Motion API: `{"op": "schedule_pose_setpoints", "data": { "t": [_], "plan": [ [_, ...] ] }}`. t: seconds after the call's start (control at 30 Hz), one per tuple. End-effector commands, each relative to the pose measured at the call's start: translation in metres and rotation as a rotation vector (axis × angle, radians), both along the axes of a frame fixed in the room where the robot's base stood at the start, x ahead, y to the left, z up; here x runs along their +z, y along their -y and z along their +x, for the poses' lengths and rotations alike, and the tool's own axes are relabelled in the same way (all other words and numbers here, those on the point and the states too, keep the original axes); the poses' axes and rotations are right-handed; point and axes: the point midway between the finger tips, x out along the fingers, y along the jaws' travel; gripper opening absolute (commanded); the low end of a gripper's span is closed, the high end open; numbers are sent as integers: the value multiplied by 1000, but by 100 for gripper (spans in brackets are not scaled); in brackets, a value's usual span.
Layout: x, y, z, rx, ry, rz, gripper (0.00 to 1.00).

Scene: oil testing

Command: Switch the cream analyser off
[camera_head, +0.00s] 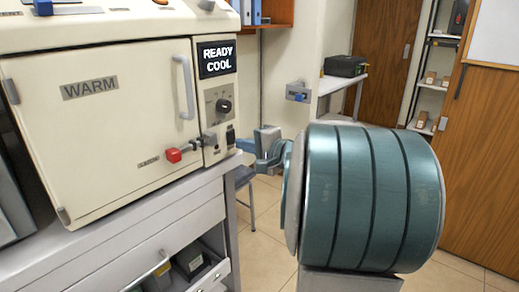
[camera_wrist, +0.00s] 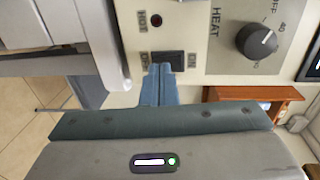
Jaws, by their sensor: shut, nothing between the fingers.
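The cream analyser (camera_head: 110,120) stands on a grey bench at the left in the head view. Its door is marked WARM, and its lit display (camera_head: 216,60) reads READY COOL. Its black rocker switch (camera_head: 230,137) is low on the front panel; in the wrist view the switch (camera_wrist: 172,60) sits between sideways OFF and ON labels. My gripper (camera_wrist: 159,70) is shut and empty, its blue fingertips at the OFF-side part of the switch and partly covering it. I cannot tell whether they touch it, nor which side is pressed.
A knob marked HEAT (camera_wrist: 257,41) and a dark red HOT lamp (camera_wrist: 157,21) are close to the switch. A door handle (camera_head: 184,88) and a red-ended latch (camera_head: 174,155) stick out from the analyser. An open drawer (camera_head: 190,265) is below. Tiled floor shows at the right.

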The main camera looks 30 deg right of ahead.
Motion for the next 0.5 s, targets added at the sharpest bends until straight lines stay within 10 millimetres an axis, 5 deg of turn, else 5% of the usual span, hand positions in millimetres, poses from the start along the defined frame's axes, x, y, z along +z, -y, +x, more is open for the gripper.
{"op": "schedule_pose_setpoints", "data": {
  "t": [0.5],
  "plan": [
    [-2, -5, 14, 0, 0, 0, 0]
  ]
}}
